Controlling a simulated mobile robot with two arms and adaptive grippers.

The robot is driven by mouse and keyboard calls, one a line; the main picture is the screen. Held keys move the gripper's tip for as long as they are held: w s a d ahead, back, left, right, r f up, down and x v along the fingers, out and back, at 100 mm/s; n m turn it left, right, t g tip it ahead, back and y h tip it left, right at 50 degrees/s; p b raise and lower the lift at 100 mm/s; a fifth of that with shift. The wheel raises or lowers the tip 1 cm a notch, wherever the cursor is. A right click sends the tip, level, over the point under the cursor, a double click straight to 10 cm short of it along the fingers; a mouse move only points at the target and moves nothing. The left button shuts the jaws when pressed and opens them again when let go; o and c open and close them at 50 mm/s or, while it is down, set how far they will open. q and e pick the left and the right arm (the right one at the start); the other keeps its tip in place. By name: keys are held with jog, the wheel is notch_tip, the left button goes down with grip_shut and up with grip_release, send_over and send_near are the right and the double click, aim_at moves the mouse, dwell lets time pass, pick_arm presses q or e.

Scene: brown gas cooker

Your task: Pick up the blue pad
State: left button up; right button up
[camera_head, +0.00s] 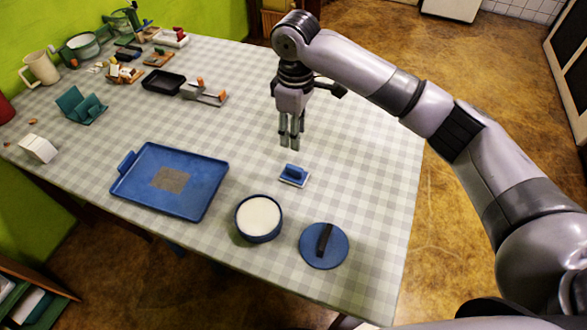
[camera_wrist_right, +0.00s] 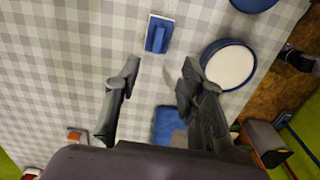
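The blue pad (camera_head: 294,174) is a small block with a raised blue grip on a pale base, lying on the checked table (camera_head: 350,175). In the right wrist view the pad (camera_wrist_right: 159,34) lies beyond the fingertips. My right gripper (camera_head: 291,143) points down above the table, just behind the pad in the head view, apart from it. In the right wrist view its fingers (camera_wrist_right: 158,75) are spread with nothing between them. My left gripper is not in view.
A blue tray (camera_head: 210,206), a blue pot (camera_head: 258,218) with white contents and a round blue lid (camera_head: 324,246) with a dark handle surround the pad's near side. A black tray (camera_head: 163,82) and several small items stand at the far left. The table's right side is clear.

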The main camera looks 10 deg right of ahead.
send_over(294, 167)
jog(key=f, duration=0.6)
jog(key=shift+s+d, duration=0.1)
jog(key=shift+s, duration=0.2)
notch_tip(294, 167, down, 3)
jog(key=shift+f, duration=0.1)
jog(key=f, duration=0.3)
jog(key=f+p, duration=0.1)
jog(key=shift+w+f, duration=0.15)
jog(key=shift+w, duration=0.1)
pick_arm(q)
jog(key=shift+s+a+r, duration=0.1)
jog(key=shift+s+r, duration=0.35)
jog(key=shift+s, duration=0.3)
pick_arm(e)
jog(key=shift+f, duration=0.25)
jog(key=shift+c, duration=0.3)
grip_shut()
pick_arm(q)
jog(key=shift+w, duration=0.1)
